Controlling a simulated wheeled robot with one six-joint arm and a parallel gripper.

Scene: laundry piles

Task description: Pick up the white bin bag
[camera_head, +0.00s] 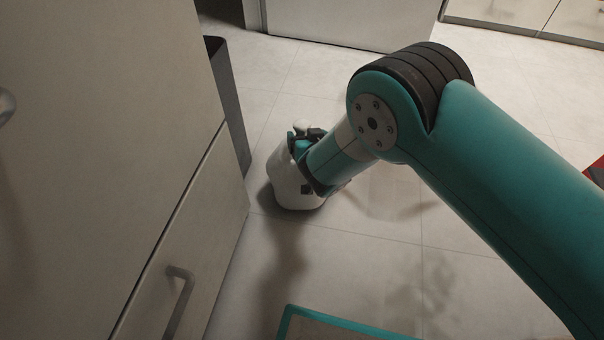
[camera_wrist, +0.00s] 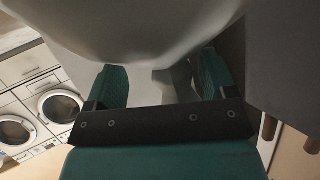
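The white bin bag (camera_head: 287,182) stands on or just above the floor beside the cabinets, left of centre in the head view. In the wrist view its pale rounded body (camera_wrist: 150,25) fills the top of the picture. My gripper (camera_head: 303,142) is at the bag's upper part and hides some of it. In the wrist view my gripper (camera_wrist: 164,85) has its two green fingers well apart, with a pale fold of the bag between them. A gap shows beside the fold, so I see no firm grip. The fingertips are partly hidden by the bag.
A cabinet front with a handle (camera_head: 180,290) runs along the left, and a dark upright panel (camera_head: 228,105) stands behind it. A teal-edged thing (camera_head: 340,325) lies at the bottom. Washing machines (camera_wrist: 60,105) show in the wrist view. Tiled floor is clear behind the bag.

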